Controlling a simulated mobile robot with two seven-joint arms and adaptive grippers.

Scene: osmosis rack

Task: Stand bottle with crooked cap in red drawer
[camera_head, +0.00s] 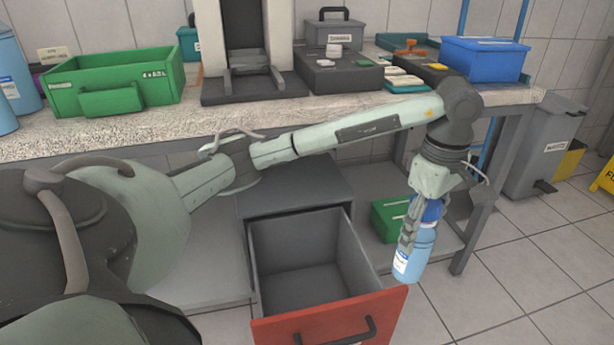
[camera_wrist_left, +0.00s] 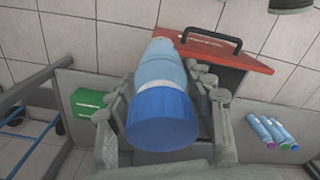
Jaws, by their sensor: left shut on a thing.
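A light-blue bottle (camera_head: 416,254) with a blue cap hangs in my left gripper (camera_head: 420,222), to the right of the open drawer. The gripper is shut on it near the top, and the bottle is roughly upright with a slight tilt. In the left wrist view the bottle (camera_wrist_left: 165,65) lies between the fingers with its blue cap (camera_wrist_left: 162,119) toward the camera. Whether the cap is crooked is hard to tell. The drawer with the red front (camera_head: 330,322) is pulled out, and its grey inside looks empty. My right gripper is not in view.
The worktop (camera_head: 150,133) above the drawer carries a green bin (camera_head: 118,82), a blue bin (camera_head: 484,58) and a dark device. A green box (camera_head: 388,219) sits on the lower shelf. Several bottles (camera_wrist_left: 272,133) lie in the left wrist view.

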